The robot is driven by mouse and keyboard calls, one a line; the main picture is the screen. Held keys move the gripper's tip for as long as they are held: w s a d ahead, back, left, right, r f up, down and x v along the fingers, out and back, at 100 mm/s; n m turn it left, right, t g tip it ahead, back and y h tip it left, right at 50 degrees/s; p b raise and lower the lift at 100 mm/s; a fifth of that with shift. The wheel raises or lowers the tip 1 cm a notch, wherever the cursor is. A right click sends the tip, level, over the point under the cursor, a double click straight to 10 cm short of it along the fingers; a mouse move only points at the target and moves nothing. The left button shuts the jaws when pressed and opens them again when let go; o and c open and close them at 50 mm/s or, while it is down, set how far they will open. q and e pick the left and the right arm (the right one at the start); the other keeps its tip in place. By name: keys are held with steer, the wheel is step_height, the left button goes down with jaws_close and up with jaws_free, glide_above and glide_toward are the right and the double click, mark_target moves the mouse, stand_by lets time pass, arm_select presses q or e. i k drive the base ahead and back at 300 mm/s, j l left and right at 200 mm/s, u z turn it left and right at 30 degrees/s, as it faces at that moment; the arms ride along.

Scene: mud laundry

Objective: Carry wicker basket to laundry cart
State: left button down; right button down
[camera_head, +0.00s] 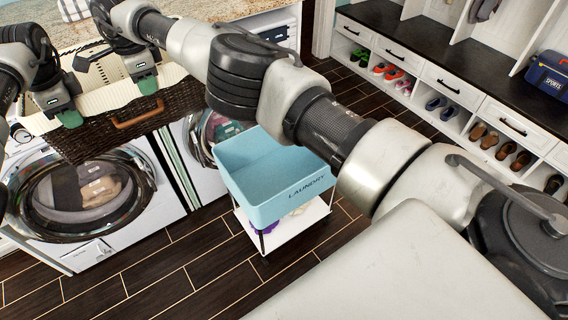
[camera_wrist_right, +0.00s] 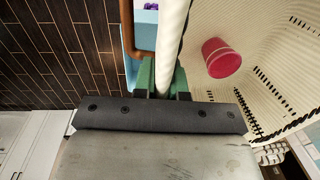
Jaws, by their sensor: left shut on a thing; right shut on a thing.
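The dark brown wicker basket (camera_head: 105,138) with a cream liner is in front of the washers, its tan handle (camera_head: 137,119) facing me. My left gripper (camera_head: 70,118) is shut on its near rim at the left. My right gripper (camera_head: 148,86) is shut on the same rim further right. The right wrist view shows the green fingers (camera_wrist_right: 164,78) closed around the cream-covered rim, with a red cup (camera_wrist_right: 221,58) inside the basket. The blue laundry cart (camera_head: 262,165), marked LAUNDRY, stands to the right of the basket. My right arm hides part of its upper right side.
A front-loading washer (camera_head: 85,195) is below the basket, with a second machine (camera_head: 205,140) beside it. A countertop (camera_head: 200,10) runs behind. A white shoe bench (camera_head: 450,80) with several shoes stands at the right. Dark wood floor (camera_head: 190,265) is clear in front of the cart.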

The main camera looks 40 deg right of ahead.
mark_target(282, 179)
steer(key=l, duration=0.75)
steer(key=k+l, duration=0.15)
steer(key=l, duration=1.3)
